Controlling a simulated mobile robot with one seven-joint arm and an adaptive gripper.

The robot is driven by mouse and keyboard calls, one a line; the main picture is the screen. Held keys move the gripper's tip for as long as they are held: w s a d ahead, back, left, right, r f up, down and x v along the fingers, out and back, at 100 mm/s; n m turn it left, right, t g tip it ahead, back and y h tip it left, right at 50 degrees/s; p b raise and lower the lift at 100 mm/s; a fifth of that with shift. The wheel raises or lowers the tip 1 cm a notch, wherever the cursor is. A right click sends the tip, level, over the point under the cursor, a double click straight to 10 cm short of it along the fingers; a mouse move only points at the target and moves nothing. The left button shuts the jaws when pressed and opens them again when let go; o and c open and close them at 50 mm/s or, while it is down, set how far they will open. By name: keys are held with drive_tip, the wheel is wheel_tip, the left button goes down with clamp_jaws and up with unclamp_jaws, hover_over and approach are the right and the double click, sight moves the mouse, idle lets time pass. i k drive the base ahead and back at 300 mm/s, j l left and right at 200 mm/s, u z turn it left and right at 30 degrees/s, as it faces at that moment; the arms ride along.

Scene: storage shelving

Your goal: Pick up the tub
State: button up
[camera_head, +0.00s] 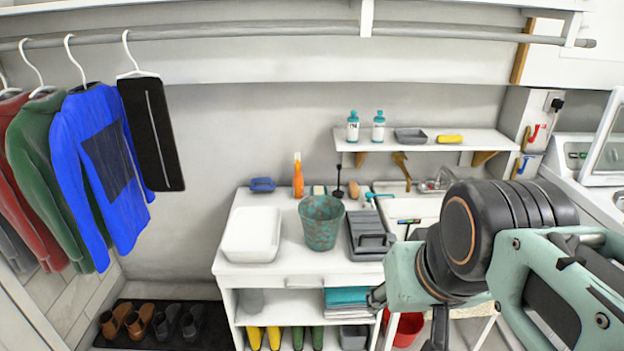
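A white rectangular tub (251,235) with rounded corners stands on the left part of the white cabinet top. It looks empty and nothing covers it. A teal, rust-marked round bucket (321,222) stands just right of it. My mint-green and black arm fills the lower right of the view. My gripper (408,318) is at the arm's lower left end, partly hidden by the arm. It appears right of the tub and apart from it. Whether its fingers are open or shut cannot be seen.
A dark grey tray (368,237) is right of the bucket. An orange bottle (298,176) and blue container (262,185) stand behind. A wall shelf (425,141) is above. Clothes hang at the left (105,165). The floor in front of the cabinet is mostly out of view.

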sight(321, 216)
drive_tip(key=z, duration=0.9)
drive_tip(key=u, duration=0.9)
drive_tip(key=i+l+u, duration=0.15)
drive_tip(key=u, duration=0.35)
drive_tip(key=i+l+u, duration=0.25)
drive_tip(key=u, duration=0.2)
drive_tip(key=i+l+u, duration=0.25)
drive_tip(key=l+u, duration=0.2)
drive_tip(key=l, duration=0.25)
drive_tip(key=i+l, duration=0.1)
drive_tip(key=l, duration=0.25)
drive_tip(key=i+l+u, duration=0.1)
drive_tip(key=l, duration=0.25)
drive_tip(key=k+j+u, duration=0.1)
drive_tip(key=k+j, duration=0.15)
drive_tip(key=i+l, duration=0.1)
drive_tip(key=l, duration=0.15)
drive_tip(key=i+l, duration=0.15)
drive_tip(key=l+z, duration=0.05)
drive_tip(key=l, duration=0.05)
